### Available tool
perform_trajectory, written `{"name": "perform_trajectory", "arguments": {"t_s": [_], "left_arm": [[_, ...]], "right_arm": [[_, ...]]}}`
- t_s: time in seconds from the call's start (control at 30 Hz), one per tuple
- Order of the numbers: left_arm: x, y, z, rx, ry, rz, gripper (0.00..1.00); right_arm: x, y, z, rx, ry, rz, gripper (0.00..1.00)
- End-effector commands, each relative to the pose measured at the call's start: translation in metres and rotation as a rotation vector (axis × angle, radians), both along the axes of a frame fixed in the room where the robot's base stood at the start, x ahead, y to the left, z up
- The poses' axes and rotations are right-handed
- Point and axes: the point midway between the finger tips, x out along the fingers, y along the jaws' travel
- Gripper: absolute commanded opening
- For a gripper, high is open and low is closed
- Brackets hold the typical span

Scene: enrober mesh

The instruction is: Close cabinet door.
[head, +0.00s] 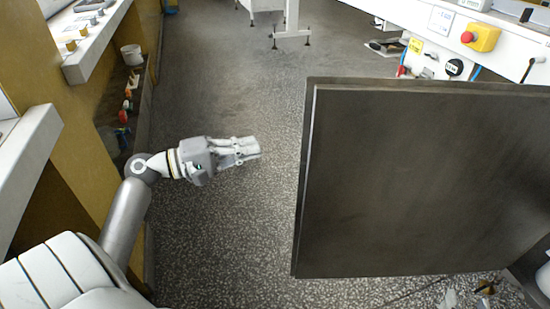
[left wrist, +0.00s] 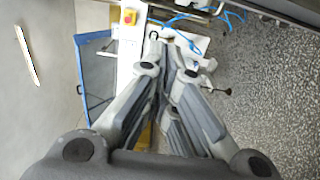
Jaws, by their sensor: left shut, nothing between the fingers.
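The cabinet door (head: 425,185) is a large dark grey panel on the right of the head view. It stands open, out over the floor. My left gripper (head: 258,148) is to the left of the door's free edge, with a gap of floor between them. It points right toward the door and is shut and empty. Its fingers also show pressed together in the left wrist view (left wrist: 165,50).
A white machine with a yellow box and red button (head: 482,37) stands behind the door. A yellow wall with white ledges (head: 90,45) runs along the left. The speckled floor (head: 220,80) between is clear.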

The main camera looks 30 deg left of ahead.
Motion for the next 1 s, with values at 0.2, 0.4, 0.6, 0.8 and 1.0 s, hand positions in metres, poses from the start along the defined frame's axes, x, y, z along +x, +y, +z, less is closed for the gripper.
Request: {"name": "perform_trajectory", "arguments": {"t_s": [0.2,0.4,0.6,0.8,1.0], "left_arm": [[0.027,-0.020,0.001,0.001,-0.004,-0.003,0.00],[0.063,-0.047,0.001,0.001,-0.004,-0.001,0.00],[0.064,-0.067,-0.002,0.001,0.000,0.001,0.00],[0.048,-0.077,-0.001,0.001,0.002,0.003,0.00],[0.044,-0.079,0.000,0.001,0.001,0.003,0.00]], "right_arm": [[0.006,0.004,0.013,0.018,-0.074,0.006,0.40],[0.011,0.007,0.029,0.040,-0.163,0.011,0.40],[0.015,0.011,0.045,0.060,-0.245,0.016,0.40],[0.016,0.013,0.056,0.075,-0.303,0.020,0.40],[0.017,0.013,0.060,0.081,-0.321,0.021,0.40]]}}
